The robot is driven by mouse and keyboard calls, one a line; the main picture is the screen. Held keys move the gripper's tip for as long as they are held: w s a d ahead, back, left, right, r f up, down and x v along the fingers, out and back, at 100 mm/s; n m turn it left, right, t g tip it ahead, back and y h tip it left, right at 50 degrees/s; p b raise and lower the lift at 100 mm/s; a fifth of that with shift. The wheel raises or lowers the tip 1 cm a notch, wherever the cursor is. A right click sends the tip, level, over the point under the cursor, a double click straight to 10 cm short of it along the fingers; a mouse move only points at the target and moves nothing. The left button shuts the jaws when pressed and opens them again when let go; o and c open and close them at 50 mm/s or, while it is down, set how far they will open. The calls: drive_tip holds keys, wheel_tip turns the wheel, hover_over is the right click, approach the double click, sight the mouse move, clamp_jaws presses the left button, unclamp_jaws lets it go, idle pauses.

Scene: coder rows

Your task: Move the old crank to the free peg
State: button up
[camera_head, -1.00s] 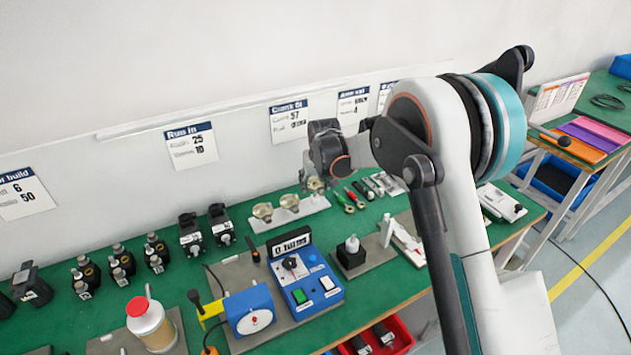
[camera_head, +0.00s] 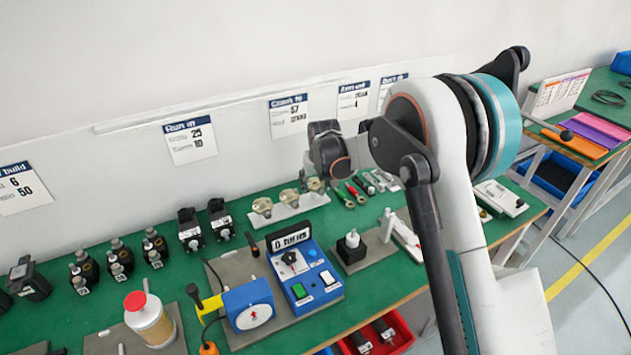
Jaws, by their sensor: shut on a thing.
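My gripper (camera_head: 314,176) is at the lower end of my dark wrist, over the back of the green bench. My wrist and forearm hide most of it. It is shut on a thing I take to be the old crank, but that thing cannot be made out. Just below it is a low white rack (camera_head: 287,212) with brass-coloured pieces (camera_head: 262,207) on it. The piece nearest my gripper (camera_head: 315,185) overlaps it in the picture, and I cannot tell whether they touch. I cannot make out a free peg.
A blue control box (camera_head: 306,272) and blue dial unit (camera_head: 248,304) stand in front. A black block with a white knob (camera_head: 351,242) and pale post (camera_head: 387,226) are to the right. Tools (camera_head: 357,192) lie near the wall. A red-capped bottle (camera_head: 150,322) is at front left.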

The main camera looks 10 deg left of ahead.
drive_tip(key=shift+f, duration=0.3)
drive_tip(key=shift+f+b, duration=0.35)
idle(0.9)
drive_tip(key=o, duration=1.2)
drive_tip(key=v, duration=1.2)
